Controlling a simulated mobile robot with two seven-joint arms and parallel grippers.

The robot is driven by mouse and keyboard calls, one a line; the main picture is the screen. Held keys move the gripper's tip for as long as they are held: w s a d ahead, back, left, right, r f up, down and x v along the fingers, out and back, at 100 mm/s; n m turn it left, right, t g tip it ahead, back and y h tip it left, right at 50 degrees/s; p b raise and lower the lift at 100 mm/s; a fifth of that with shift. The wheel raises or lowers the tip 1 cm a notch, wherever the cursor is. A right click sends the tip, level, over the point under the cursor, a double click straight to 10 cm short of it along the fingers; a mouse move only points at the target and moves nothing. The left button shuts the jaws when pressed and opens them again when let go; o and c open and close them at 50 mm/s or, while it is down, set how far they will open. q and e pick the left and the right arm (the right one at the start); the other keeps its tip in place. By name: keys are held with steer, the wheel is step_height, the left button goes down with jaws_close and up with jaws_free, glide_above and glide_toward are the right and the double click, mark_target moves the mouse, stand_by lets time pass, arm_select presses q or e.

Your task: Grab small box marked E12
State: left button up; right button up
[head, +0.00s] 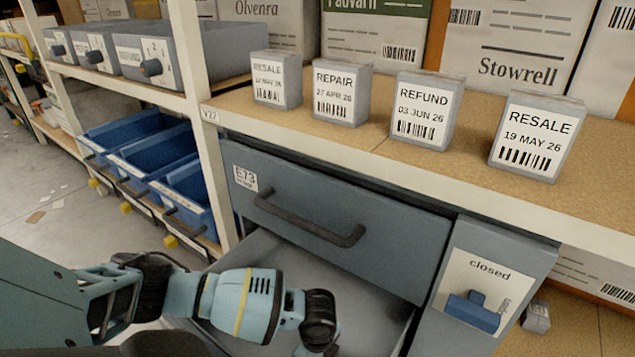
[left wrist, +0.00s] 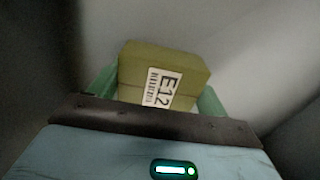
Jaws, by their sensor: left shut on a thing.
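The small olive-green box (left wrist: 190,65) carries a white label reading E12 and a barcode, and shows in the left wrist view. My left gripper (left wrist: 157,88) is shut on it, with one green finger on each side. In the head view my left arm comes in from the left and reaches down into an open grey drawer (head: 255,245). The gripper and the box are hidden or out of frame there. My right gripper is in neither view.
A grey drawer front (head: 315,222) marked E73 sits just above the open drawer. A panel (head: 485,285) reading "closed" is at its right. Labelled small boxes, including a REFUND box (head: 425,108), stand on the shelf above. Blue bins (head: 185,195) are at left.

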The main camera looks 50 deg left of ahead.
arm_select(q)
steer(key=shift+r, duration=0.1)
step_height(320, 180, up, 10)
steer(key=p, duration=0.4)
steer(key=shift+p, duration=0.4)
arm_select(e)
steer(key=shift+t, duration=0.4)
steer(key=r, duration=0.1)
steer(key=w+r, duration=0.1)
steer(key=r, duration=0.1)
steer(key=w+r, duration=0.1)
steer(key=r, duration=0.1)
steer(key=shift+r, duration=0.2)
